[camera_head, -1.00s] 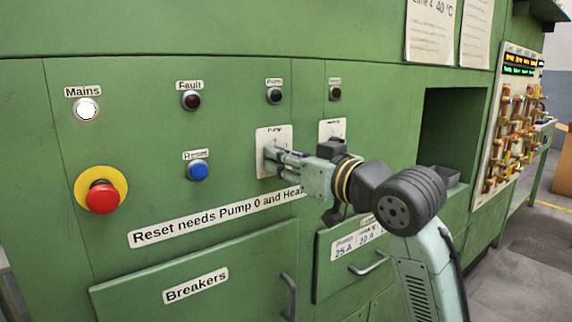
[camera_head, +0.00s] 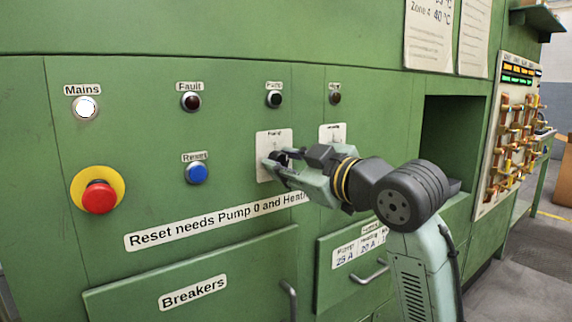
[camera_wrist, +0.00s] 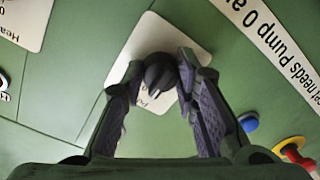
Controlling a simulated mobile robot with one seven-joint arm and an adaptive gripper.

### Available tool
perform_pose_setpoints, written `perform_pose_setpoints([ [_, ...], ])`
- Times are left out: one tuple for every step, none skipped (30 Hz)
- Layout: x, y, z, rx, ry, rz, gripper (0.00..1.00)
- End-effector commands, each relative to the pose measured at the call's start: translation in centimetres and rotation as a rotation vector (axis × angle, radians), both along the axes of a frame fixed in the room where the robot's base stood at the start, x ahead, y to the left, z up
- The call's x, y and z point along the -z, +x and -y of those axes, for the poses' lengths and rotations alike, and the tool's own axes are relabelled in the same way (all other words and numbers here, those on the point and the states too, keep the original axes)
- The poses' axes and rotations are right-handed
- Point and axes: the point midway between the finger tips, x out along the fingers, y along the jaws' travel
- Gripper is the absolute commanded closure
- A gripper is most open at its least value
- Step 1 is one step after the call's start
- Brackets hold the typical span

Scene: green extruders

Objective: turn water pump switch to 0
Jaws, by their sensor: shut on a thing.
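The pump switch is a black knob (camera_wrist: 158,74) on a white plate (camera_wrist: 150,38) labelled Pump; the plate also shows in the head view (camera_head: 264,144), left of centre on the green panel. My gripper (camera_head: 276,165) is at this plate, rolled at an angle. In the wrist view my gripper (camera_wrist: 160,65) has one finger on each side of the knob, shut on it. The fingers and wrist cover most of the knob in the head view.
A second white plate, Heating (camera_head: 333,136), sits close to the right, partly behind my wrist. A blue Reset button (camera_head: 197,173) and a red emergency button (camera_head: 98,196) are to the left. A Breakers door (camera_head: 200,280) with a handle is below. The Mains lamp (camera_head: 86,108) is lit white.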

Motion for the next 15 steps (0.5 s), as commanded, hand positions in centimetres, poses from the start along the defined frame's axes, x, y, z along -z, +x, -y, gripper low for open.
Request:
perform_pose_setpoints([
  [0.04,0.00,0.01,0.000,-0.004,0.002,1.00],
  [0.03,0.00,0.01,0.000,-0.005,0.003,1.00],
  [0.03,0.00,0.01,0.000,-0.007,0.004,1.00],
  [0.03,0.00,0.01,0.000,-0.008,0.005,1.00],
  [0.02,0.00,0.00,0.000,-0.008,0.005,1.00],
  [0.02,0.00,0.00,0.000,-0.008,0.005,1.00],
  [0.01,0.00,0.00,0.000,-0.008,0.005,1.00],
  [0.01,0.00,0.00,0.000,-0.008,0.005,1.00],
  [0.01,0.00,0.00,0.000,-0.008,0.005,1.00],
  [0.01,0.00,0.00,0.000,-0.008,0.005,1.00],
  [0.01,0.00,0.00,0.000,-0.008,0.005,1.00],
  [0.01,0.00,0.00,0.000,-0.008,0.005,1.00],
  [0.01,0.00,0.00,0.000,-0.008,0.005,0.72],
  [0.01,0.00,0.00,0.000,-0.008,0.005,0.70],
  [0.00,0.00,0.00,0.000,-0.008,0.005,0.68],
])
